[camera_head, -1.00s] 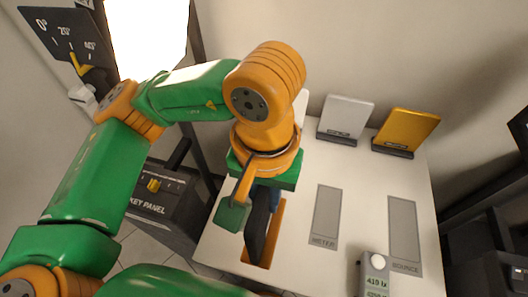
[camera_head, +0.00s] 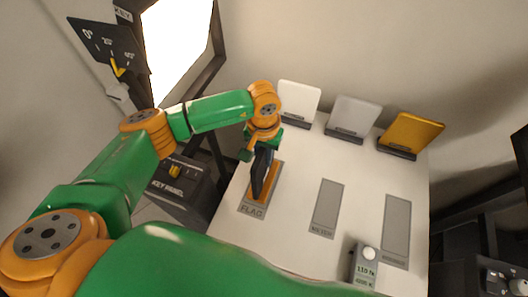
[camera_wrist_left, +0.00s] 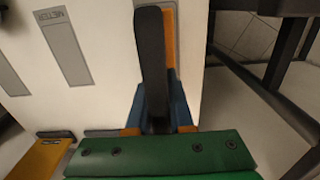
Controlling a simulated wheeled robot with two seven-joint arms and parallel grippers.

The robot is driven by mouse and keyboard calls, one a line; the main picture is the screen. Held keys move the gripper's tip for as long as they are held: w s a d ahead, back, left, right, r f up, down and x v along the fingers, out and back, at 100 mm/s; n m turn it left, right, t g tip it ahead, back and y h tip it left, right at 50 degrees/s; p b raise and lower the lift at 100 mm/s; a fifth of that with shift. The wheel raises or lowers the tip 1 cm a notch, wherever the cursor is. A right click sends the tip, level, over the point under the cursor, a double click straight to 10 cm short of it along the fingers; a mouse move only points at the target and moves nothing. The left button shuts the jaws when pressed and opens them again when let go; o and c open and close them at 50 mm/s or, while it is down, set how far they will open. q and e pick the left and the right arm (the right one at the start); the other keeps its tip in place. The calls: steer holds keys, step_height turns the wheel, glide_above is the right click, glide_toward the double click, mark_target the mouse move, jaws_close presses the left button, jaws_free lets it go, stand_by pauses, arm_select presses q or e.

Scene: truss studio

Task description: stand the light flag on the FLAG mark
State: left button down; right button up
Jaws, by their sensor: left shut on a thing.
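The light flag (camera_head: 262,172) is a dark, narrow upright panel. My left gripper (camera_head: 262,143) is shut on its top end, over the FLAG mark. In the left wrist view the flag (camera_wrist_left: 151,55) stretches away from the blue fingers (camera_wrist_left: 158,112). The FLAG mark (camera_head: 252,210) is a grey strip at the table's left side, its label showing at the near end. An orange strip (camera_head: 274,180) shows on the mark, beside and partly behind the flag. I cannot tell whether the flag's lower end touches the surface. My right gripper is out of view.
White, silver (camera_head: 354,117) and gold (camera_head: 410,132) panels stand along the white table's (camera_head: 300,210) back edge. A METER mark (camera_head: 327,208) and another grey mark (camera_head: 396,230) are bare. A small meter (camera_head: 364,268) stands near the front. A KEY PANEL box (camera_head: 180,182) is left.

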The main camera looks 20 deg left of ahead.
arm_select(q)
steer(key=shift+w+f+b, duration=0.1)
steer(key=shift+f+b, duration=0.15)
steer(key=shift+b, duration=0.1)
steer(key=c, duration=1.2)
jaws_free()
steer(key=shift+c, duration=0.2)
steer(key=o, duration=0.4)
steer(key=shift+o, duration=0.2)
steer(key=shift+r+p, duration=0.35)
steer(key=shift+r, duration=0.15)
step_height(320, 180, up, 11)
steer(key=b, duration=0.3)
steer(key=shift+f, duration=0.2)
steer(key=shift+r, duration=0.5)
steer(key=shift+f, duration=0.1)
